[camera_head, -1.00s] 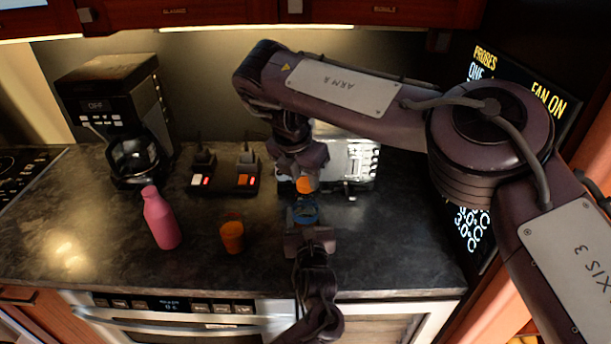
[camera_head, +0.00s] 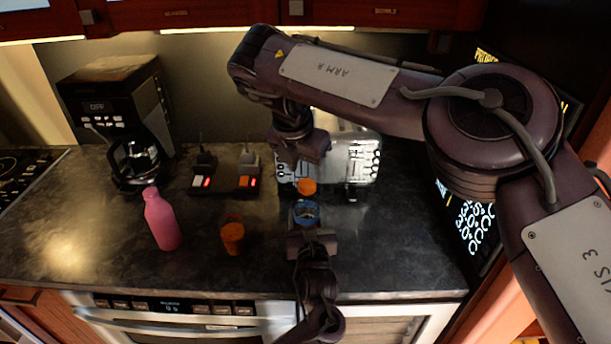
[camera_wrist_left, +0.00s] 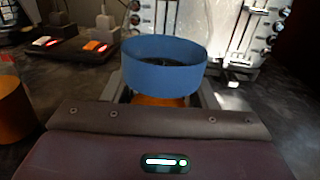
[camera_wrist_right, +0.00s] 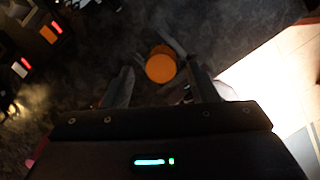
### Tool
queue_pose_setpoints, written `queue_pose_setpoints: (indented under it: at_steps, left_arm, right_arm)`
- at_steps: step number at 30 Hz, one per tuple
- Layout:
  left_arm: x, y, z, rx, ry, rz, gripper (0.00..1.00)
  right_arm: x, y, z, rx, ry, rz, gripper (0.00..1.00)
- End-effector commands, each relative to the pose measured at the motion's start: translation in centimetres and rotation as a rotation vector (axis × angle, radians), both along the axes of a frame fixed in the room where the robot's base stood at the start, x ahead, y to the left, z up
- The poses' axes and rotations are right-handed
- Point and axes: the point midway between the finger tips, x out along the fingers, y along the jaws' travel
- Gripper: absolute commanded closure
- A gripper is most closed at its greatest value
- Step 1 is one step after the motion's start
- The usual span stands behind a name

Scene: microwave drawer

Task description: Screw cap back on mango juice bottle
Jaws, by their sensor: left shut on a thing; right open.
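My left gripper (camera_head: 308,232) is shut at a blue, open-topped round piece (camera_head: 306,212), low at the middle front. In the left wrist view the blue piece (camera_wrist_left: 164,64) stands upright above the fingers, with some orange showing below it. In the right wrist view an orange disc (camera_wrist_right: 161,68) shows between and beyond the fingertips. I cannot tell which piece is the cap and which the bottle.
A pink bottle (camera_head: 161,220) and an orange cup (camera_head: 232,236) stand at left on the dark counter (camera_head: 100,240). A switch box (camera_head: 224,180), a coffee maker (camera_head: 118,105) and a silver toaster (camera_head: 352,160) stand behind. Counter right of the left gripper is clear.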

Motion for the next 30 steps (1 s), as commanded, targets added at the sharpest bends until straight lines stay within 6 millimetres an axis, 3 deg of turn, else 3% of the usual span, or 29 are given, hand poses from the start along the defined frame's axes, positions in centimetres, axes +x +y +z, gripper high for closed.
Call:
queue_pose_setpoints:
  at_steps: [4, 12, 18, 30]
  left_arm:
    - [0.0, 0.0, 0.0, 0.000, -0.001, 0.000, 1.00]
    - [0.0, 0.0, 0.0, 0.000, -0.001, 0.000, 1.00]
    - [0.0, 0.0, 0.0, 0.000, -0.001, 0.000, 1.00]
    - [0.0, 0.0, 0.0, 0.000, -0.001, 0.000, 1.00]
  right_arm:
    - [0.0, 0.0, 1.5, -0.001, -0.002, 0.001, 0.47]
    - [0.0, 0.0, 1.6, -0.001, 0.001, 0.001, 0.47]
    - [0.0, 0.0, 1.6, -0.001, 0.002, 0.001, 0.22]
    - [-0.2, 0.2, 2.5, -0.002, -0.001, 0.002, 0.21]
